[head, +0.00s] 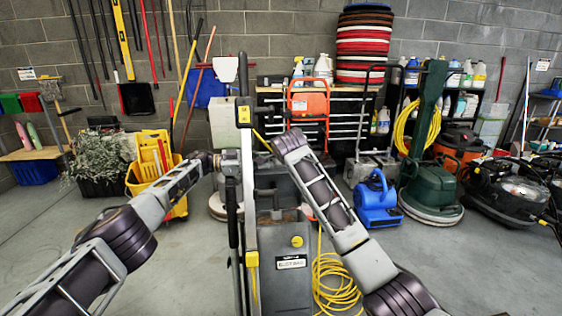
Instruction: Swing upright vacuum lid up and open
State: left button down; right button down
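A grey upright machine (284,282), which I take to be the upright vacuum, stands in the middle foreground with a tall dark handle post, a yellow knob and a white label on its body. Its upper part is largely hidden behind the post and my arms, and I cannot make out the lid clearly. My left gripper (230,159) is at the upper part of the machine, beside the handle post; its fingers are too small and covered to read. My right arm reaches up from the lower right to above the machine; its gripper is hidden or blends in there.
A yellow cable (335,284) lies coiled on the floor right of the machine. A blue blower (376,201) and a green floor polisher (431,186) stand further right. A yellow mop bucket (176,205) is behind my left arm. The floor at the far left is open.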

pick_arm(q)
jog(key=shift+s+d+r+g, duration=0.2)
jog(key=shift+s+d+g, duration=0.1)
jog(key=shift+s+d, duration=0.05)
jog(key=c, duration=1.5)
grip_release()
jog(key=shift+a, duration=0.25)
jog(key=shift+w+r, duration=0.1)
jog(key=shift+r, duration=0.05)
jog(key=shift+a, duration=0.15)
jog(key=shift+s+a+f, duration=0.15)
jog(key=shift+s+a, duration=0.25)
jog(key=shift+a, duration=1.55)
jog(key=shift+s+a+f, duration=0.2)
jog(key=shift+s+a, duration=0.15)
jog(key=shift+a, duration=1.6)
jog(key=shift+s+a+f, duration=0.15)
jog(key=shift+s+a, duration=0.25)
jog(key=shift+a, duration=1.55)
